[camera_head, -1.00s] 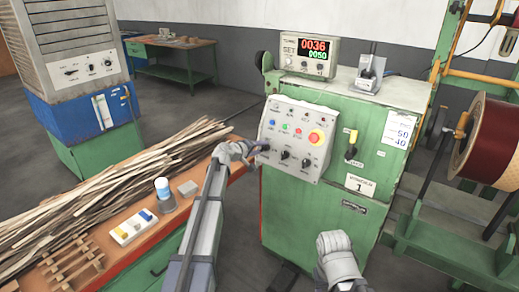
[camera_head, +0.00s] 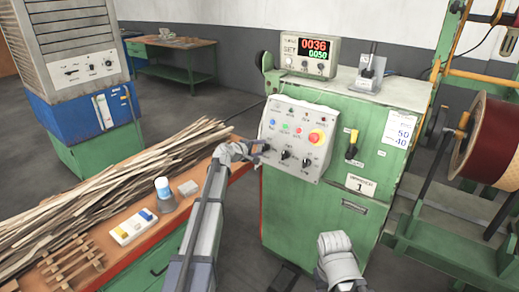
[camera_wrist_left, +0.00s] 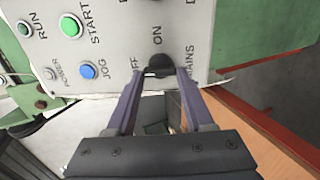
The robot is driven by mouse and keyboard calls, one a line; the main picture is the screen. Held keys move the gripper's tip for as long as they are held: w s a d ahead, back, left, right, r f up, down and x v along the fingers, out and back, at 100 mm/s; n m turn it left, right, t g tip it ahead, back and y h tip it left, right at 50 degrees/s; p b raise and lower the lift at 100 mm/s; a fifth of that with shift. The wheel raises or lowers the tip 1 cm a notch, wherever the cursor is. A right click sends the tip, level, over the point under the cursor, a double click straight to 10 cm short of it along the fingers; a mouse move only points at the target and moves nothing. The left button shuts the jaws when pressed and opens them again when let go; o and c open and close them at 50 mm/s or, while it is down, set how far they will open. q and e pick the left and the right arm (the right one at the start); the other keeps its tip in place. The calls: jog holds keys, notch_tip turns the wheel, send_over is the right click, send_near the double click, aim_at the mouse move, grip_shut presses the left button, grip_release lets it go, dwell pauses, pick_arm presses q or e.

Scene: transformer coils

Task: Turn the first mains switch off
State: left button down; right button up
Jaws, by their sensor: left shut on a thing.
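The mains switch is a small black knob (camera_wrist_left: 160,66) at the lower left corner of the grey control panel (camera_head: 292,172) on the green winding machine. Its labels ON, OFF and MAINS show around it in the left wrist view. My left gripper (camera_head: 264,148) is at this corner of the panel. In the left wrist view its two purple-grey fingers (camera_wrist_left: 160,73) are shut on the knob, one on each side. The knob's exact pointing direction is hard to tell. Part of my right arm shows at the bottom, but its gripper fingers do not.
Two other black knobs (camera_head: 285,155) sit right of the mains switch. Above them are coloured buttons and a red emergency stop (camera_head: 316,138). The blue JOG button (camera_wrist_left: 88,71) is beside the left finger. An orange-topped bench (camera_head: 110,262) with wooden strips stands left.

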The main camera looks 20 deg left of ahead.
pick_arm(q)
jog(key=shift+c, duration=1.4)
grip_release()
jog(key=p+v, duration=0.2)
jog(key=v, duration=0.6)
jog(key=shift+p, duration=0.4)
